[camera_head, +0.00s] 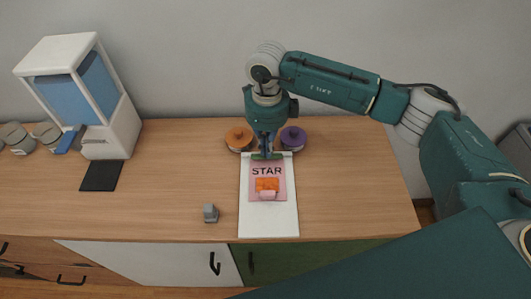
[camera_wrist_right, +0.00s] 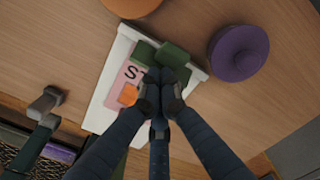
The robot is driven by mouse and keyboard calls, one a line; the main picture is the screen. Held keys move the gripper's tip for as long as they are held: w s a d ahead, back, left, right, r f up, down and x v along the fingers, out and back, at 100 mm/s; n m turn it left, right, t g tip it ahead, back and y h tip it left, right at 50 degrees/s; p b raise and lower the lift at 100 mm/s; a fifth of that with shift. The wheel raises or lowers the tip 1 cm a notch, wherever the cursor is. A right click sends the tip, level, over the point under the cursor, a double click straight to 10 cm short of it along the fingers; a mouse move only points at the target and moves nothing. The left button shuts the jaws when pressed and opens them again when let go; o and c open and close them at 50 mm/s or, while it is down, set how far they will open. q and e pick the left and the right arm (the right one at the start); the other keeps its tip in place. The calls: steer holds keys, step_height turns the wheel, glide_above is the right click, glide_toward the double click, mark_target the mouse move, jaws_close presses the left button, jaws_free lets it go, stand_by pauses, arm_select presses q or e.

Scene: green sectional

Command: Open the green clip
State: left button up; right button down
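The green clip (camera_head: 266,156) sits at the top edge of a white board (camera_head: 268,219) on the wooden cabinet top. It also shows in the right wrist view (camera_wrist_right: 172,55). A pink sheet marked "STAR" (camera_head: 268,183) with an orange shape lies on the board below the clip. My right gripper (camera_head: 266,150) points down at the clip. In the right wrist view its dark fingers (camera_wrist_right: 164,92) are close together, with a green part of the clip between their tips. The fingers hide part of the clip. My left gripper is not in view.
An orange lidded pot (camera_head: 239,138) and a purple lidded pot (camera_head: 293,137) stand just behind the clip. A small grey object (camera_head: 210,212) stands left of the board. A white dispenser (camera_head: 112,125) stands at the far left with a black mat (camera_head: 101,176) before it.

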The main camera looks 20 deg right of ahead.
steer(key=shift+s+r, duration=0.1)
steer(key=shift+s+a+r+p, duration=0.2)
steer(key=shift+s+r+p, duration=0.25)
steer(key=shift+s, duration=0.3)
step_height(320, 180, up, 6)
steer(key=p, duration=0.2)
stand_by(0.7)
